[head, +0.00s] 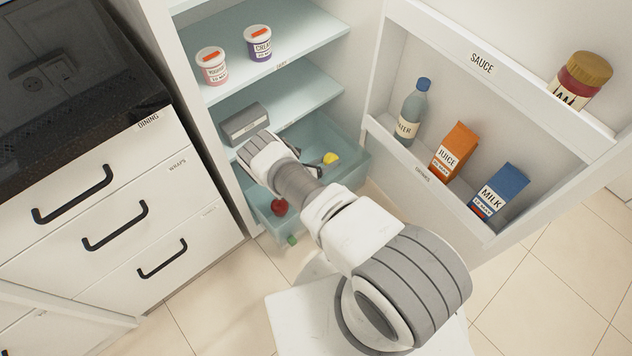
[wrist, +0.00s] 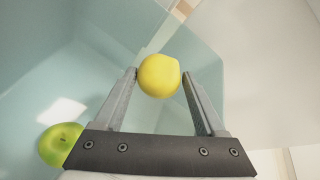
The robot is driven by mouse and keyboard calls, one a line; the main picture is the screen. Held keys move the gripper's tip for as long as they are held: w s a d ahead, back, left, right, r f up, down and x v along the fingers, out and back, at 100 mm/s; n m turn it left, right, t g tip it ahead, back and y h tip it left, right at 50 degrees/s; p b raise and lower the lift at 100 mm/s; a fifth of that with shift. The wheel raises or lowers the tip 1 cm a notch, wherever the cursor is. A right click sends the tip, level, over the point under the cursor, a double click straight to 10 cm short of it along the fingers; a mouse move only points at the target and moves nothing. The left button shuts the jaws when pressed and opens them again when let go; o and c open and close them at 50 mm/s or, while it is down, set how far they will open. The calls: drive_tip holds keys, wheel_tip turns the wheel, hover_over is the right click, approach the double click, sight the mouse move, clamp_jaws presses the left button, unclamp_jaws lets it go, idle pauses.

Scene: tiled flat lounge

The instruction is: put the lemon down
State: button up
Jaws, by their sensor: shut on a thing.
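The yellow lemon (wrist: 159,76) is between the two fingertips of my gripper (wrist: 160,80) in the wrist view. My gripper is shut on it. In the head view the lemon (head: 331,158) shows just past my gripper (head: 322,164), over the pulled-out clear bluish drawer (head: 345,177) at the bottom of the open fridge. I cannot tell whether the lemon touches the drawer floor. My wrist and forearm hide part of the drawer.
A green apple (wrist: 60,145) lies left of my gripper in the wrist view. A red fruit (head: 279,207) shows in the drawer. Above are a grey box (head: 244,123) and shelves with two tubs (head: 258,43). The open door (head: 395,150) with bottle and cartons stands at right.

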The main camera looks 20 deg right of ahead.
wheel_tip(320, 180, down, 7)
drive_tip(key=b, duration=0.2)
drive_tip(key=shift+b, duration=0.4)
drive_tip(key=shift+f, duration=0.55)
drive_tip(key=o, duration=1.6)
drive_tip(key=shift+c, duration=0.2)
drive_tip(key=r+p+v, duration=0.1)
drive_tip(key=p+v, duration=0.2)
drive_tip(key=v, duration=0.9)
drive_tip(key=shift+r, duration=0.15)
